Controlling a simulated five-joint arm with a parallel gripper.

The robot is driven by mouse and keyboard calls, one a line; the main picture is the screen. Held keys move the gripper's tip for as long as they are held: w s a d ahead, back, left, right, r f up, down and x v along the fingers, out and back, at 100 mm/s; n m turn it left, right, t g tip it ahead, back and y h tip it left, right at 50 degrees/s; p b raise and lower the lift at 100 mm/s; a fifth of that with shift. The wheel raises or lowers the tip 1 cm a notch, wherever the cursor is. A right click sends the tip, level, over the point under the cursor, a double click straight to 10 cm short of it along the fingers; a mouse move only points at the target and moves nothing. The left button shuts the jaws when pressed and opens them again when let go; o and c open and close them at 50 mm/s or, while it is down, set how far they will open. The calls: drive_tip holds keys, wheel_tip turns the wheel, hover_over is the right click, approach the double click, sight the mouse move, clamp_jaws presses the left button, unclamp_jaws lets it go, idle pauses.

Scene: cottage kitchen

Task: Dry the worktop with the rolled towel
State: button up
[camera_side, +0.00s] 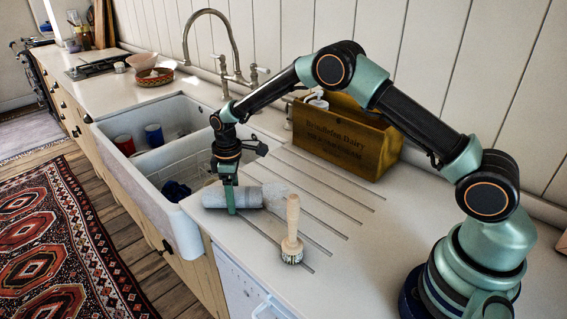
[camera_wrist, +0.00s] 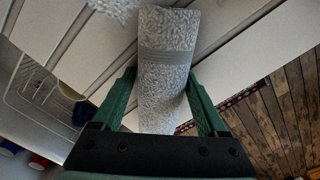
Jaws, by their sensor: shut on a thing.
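The rolled towel (camera_side: 248,197) is a grey speckled roll lying on the white worktop (camera_side: 345,250) beside the sink's right end. In the wrist view the towel (camera_wrist: 166,50) shows a darker grey band and lies between the two green fingers. My gripper (camera_side: 231,205) is shut on the towel from above. In the wrist view the gripper (camera_wrist: 160,100) has a finger on each side of the roll. A pale grey patch, perhaps wet, shows on the worktop just past the towel's right end; I cannot tell for certain what it is.
A wooden-handled brush (camera_side: 292,232) stands upright right of the towel. A wooden box (camera_side: 345,140) stands at the back by the wall. The white sink (camera_side: 190,205) with cups and a dark cloth is left. Drain grooves cross the worktop; its front right is clear.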

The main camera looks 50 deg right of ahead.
sight(305, 203)
drive_tip(key=d, duration=0.3)
drive_tip(key=shift+s+d, duration=0.1)
drive_tip(key=shift+d, duration=0.2)
drive_tip(key=s, duration=1.2)
drive_tip(key=shift+s+a, duration=0.15)
drive_tip(key=shift+s, duration=0.25)
drive_tip(key=shift+s+d, duration=0.1)
drive_tip(key=shift+d, duration=0.15)
drive_tip(key=d, duration=0.4)
drive_tip(key=shift+d, duration=0.15)
drive_tip(key=shift+w+d, duration=0.15)
drive_tip(key=shift+w, duration=0.15)
drive_tip(key=w, duration=1.2)
drive_tip(key=shift+w, duration=0.3)
drive_tip(key=d, duration=0.4)
drive_tip(key=shift+d, duration=0.1)
drive_tip(key=shift+s+d, duration=0.2)
drive_tip(key=shift+s, duration=0.7)
drive_tip(key=shift+s+d, duration=0.15)
drive_tip(key=shift+s, duration=0.75)
drive_tip(key=s, duration=0.9)
drive_tip(key=shift+s+r, duration=0.15)
drive_tip(key=shift+s, duration=0.15)
wheel_tip(305, 203, up, 8)
